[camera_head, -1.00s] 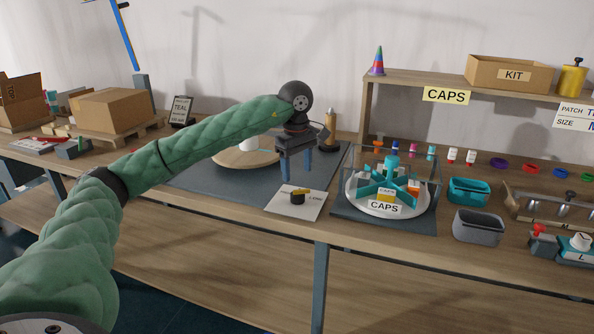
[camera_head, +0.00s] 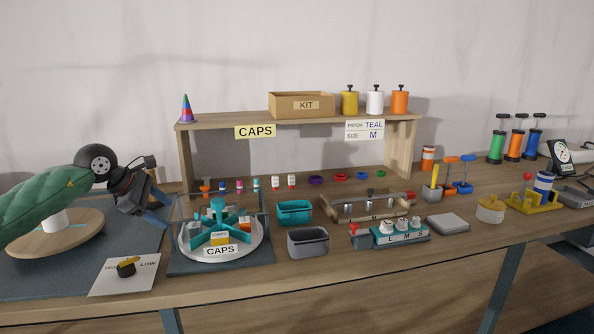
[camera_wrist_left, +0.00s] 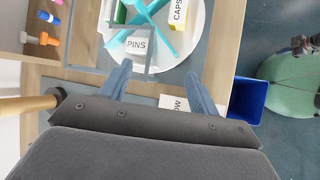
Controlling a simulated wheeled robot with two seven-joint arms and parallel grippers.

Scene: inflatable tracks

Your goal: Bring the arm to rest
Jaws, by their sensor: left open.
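My left arm, padded in green, comes in from the left edge of the head view. Its dark gripper (camera_head: 158,208) hangs tilted over the back of the bench, left of the caps carousel, with its blue fingers pointing down and right. In the left wrist view the two blue fingers (camera_wrist_left: 158,72) stand apart with nothing between them. Beyond them lies the white carousel with teal dividers (camera_wrist_left: 150,28). My right gripper does not show clearly in either view.
The clear-walled carousel (camera_head: 220,250) stands right of the gripper, near the wooden shelf (camera_head: 290,121). A round wooden board (camera_head: 60,240) and a card with a black knob (camera_head: 126,268) lie left of it.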

